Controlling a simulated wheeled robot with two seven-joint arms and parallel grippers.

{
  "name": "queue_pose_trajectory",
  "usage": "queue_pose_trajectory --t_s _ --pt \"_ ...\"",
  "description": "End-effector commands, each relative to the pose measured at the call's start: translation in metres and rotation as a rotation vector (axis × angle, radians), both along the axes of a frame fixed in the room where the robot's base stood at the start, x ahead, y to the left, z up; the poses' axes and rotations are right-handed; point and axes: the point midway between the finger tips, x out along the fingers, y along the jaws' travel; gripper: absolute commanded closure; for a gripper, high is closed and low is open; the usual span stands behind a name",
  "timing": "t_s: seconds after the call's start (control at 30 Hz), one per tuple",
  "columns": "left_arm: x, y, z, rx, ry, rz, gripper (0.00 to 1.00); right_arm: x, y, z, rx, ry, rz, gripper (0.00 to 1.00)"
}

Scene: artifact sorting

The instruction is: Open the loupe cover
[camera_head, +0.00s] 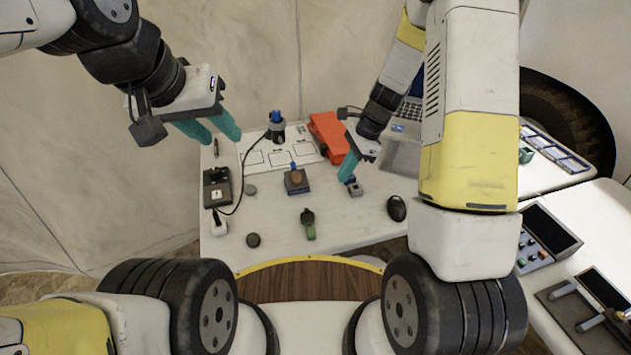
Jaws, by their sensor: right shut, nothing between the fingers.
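A dark round-headed object with a green handle (309,224) lies nearer the front, left of the right gripper. I cannot tell for certain which of these small objects is the loupe, or how its cover stands.
The white table (350,225) also holds a blue-based stand with a brown piece (297,180), a dark oval object (397,208), a red-orange case (328,136), a dark box with a cable (217,187), and a dark disc (253,240). The front middle is mostly clear.

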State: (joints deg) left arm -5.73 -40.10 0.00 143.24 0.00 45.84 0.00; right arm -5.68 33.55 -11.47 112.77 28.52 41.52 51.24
Motion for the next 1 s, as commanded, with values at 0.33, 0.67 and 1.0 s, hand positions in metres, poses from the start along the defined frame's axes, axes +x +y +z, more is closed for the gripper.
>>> queue_pose_trajectory --t_s 0.33,0.67,1.0 --pt "0.0 0.0 0.0 0.0 0.0 0.0 0.64 0.0 0.009 -0.039 -0.003 0.037 -0.04 1.0" --pt "0.0 0.0 0.0 0.0 0.0 0.0 0.64 -0.005 0.035 -0.104 -0.002 0.036 -0.039 1.0" --pt "0.0 0.0 0.0 0.0 0.0 0.0 0.64 -0.01 0.073 -0.108 -0.003 0.031 -0.038 1.0"
